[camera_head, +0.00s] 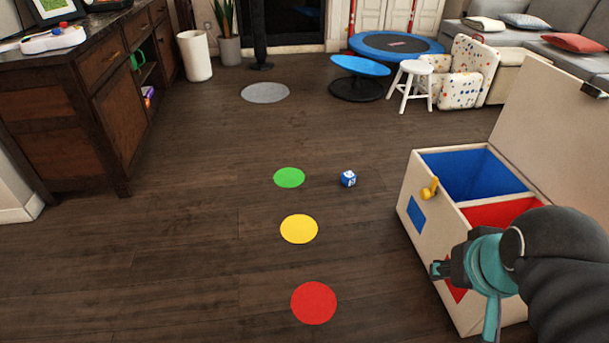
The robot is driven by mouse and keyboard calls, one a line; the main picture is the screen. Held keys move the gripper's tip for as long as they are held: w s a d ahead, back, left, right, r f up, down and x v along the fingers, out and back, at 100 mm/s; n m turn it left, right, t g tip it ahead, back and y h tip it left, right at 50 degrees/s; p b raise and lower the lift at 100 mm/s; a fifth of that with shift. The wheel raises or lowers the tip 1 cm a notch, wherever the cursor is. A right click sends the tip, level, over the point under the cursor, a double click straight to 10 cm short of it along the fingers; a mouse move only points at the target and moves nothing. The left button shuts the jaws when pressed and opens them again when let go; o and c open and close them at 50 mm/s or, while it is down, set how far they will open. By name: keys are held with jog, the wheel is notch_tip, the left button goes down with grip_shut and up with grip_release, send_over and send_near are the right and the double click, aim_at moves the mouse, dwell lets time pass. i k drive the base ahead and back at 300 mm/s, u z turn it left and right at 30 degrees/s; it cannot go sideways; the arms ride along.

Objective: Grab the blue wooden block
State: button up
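A small blue block (348,178) with white markings on its faces lies on the dark wood floor, just right of the green floor disc. My gripper (437,270) is at the lower right, in front of the open toy chest, and points left. It is nearer to me than the block and to its right, well apart from it. The fingers are small and dark in this view, and I cannot tell whether they are open or shut. No held object shows at the fingertips.
The toy chest (410,193) has its lid up, with blue (475,172) and red (500,212) compartments. Flat green (289,177), yellow (299,229) and red (314,303) discs lie on the floor. A wooden cabinet (120,110) stands left. The floor around the block is clear.

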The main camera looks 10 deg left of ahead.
aim_at(348, 178)
jog(key=u, duration=1.05)
jog(key=i, duration=1.05)
jog(key=u, duration=0.75)
jog(key=i, duration=1.7)
jog(key=z, duration=1.3)
jog(key=i, duration=1)
jog(key=z, duration=1.15)
